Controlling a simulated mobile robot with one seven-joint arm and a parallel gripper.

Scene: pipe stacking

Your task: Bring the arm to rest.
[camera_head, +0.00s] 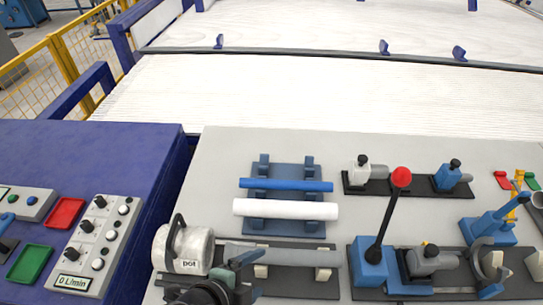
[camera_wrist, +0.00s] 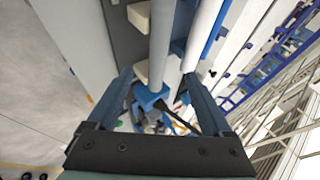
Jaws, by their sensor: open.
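My gripper (camera_head: 243,268) is at the bottom of the head view, by the left end of a grey pipe (camera_head: 290,256) lying on cream supports. In the wrist view my gripper (camera_wrist: 157,78) has its two blue fingers spread wide, with nothing clasped. The grey pipe (camera_wrist: 162,40) shows between and beyond the fingers; I cannot tell whether they touch it. A white pipe (camera_head: 285,209) and a blue pipe (camera_head: 286,185) lie side by side on a blue rack (camera_head: 287,171).
A blue lever base with a red-knobbed lever (camera_head: 400,178) and clamps stands to the right. A control panel (camera_head: 97,245) with red (camera_head: 64,213) and green (camera_head: 30,263) trays sits on the left blue table. The grey table (camera_head: 230,150) is clear behind the rack.

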